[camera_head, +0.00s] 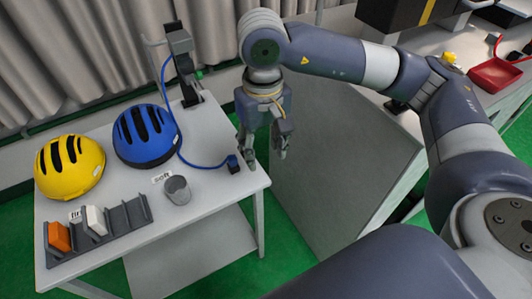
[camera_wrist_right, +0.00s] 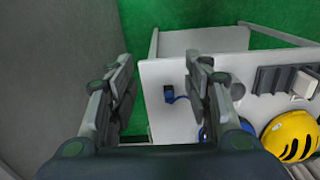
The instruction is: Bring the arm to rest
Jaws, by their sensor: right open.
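My right arm reaches across the head view from the right. Its gripper (camera_head: 264,148) points down at the right edge of the white table (camera_head: 215,200), above the table's side and the gap beside it. In the right wrist view the fingers (camera_wrist_right: 165,95) are apart with nothing between them, and the table edge and green floor lie beyond. A blue connector (camera_head: 233,163) on a blue cable lies on the table close to the gripper; it also shows in the wrist view (camera_wrist_right: 168,94). My left gripper is not in view.
The table holds a yellow helmet (camera_head: 69,167), a blue helmet (camera_head: 146,135), a grey cup (camera_head: 177,190), a grey rack (camera_head: 125,216) with orange and white blocks, and a dark stand (camera_head: 184,62). A grey cabinet (camera_head: 335,160) stands right of the gripper. A red tray (camera_head: 494,73) lies at far right.

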